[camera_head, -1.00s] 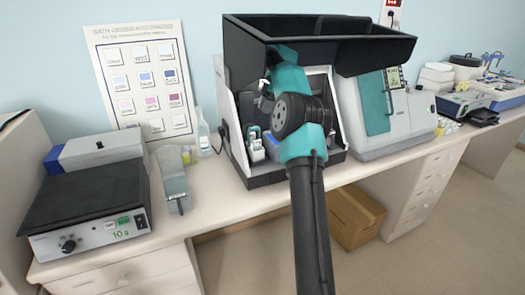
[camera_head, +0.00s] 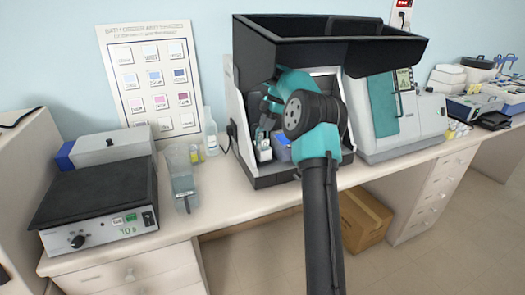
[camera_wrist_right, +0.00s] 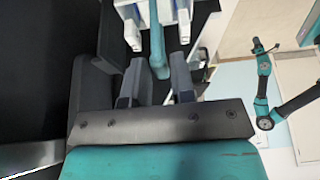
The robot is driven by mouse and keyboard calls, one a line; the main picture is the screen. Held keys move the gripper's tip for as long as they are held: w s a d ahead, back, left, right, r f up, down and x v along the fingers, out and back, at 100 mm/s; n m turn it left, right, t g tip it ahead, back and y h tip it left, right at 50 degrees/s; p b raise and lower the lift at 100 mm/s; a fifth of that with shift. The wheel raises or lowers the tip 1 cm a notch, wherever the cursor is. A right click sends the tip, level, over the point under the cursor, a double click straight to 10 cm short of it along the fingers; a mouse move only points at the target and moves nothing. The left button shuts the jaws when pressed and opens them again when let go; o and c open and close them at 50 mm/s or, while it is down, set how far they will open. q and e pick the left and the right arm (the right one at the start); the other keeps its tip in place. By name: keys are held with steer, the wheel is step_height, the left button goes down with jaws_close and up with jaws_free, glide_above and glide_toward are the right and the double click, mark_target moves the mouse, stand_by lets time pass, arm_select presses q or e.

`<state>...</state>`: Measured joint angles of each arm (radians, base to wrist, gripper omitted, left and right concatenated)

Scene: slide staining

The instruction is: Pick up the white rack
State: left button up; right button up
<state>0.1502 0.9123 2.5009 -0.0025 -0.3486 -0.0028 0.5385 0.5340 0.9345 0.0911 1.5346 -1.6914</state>
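The white rack (camera_head: 265,152) stands inside the open front of the dark-lidded machine. My right gripper (camera_head: 262,132) is just above it. In the right wrist view, the fingers (camera_wrist_right: 157,72) are apart, with a teal upright piece (camera_wrist_right: 158,50) between them and gaps on both sides. White parts, probably the rack (camera_wrist_right: 131,24), show just beyond the fingertips. I cannot tell whether anything touches. A small teal and black arm, probably my left one, shows at the right of that view; its gripper (camera_wrist_right: 265,47) is too small to read.
The machine's raised dark lid (camera_head: 330,42) overhangs my right arm, and its side wall (camera_head: 239,110) is close to the gripper. A blue item (camera_head: 283,149) is beside the rack. A clear container (camera_head: 184,178) and a hotplate (camera_head: 95,205) stand to the left on the bench.

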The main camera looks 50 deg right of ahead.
mark_target(262, 134)
steer(key=shift+x, duration=2.25)
steer(key=shift+w+a, duration=0.1)
steer(key=shift+c, duration=0.4)
jaws_close()
steer(key=shift+r, duration=0.1)
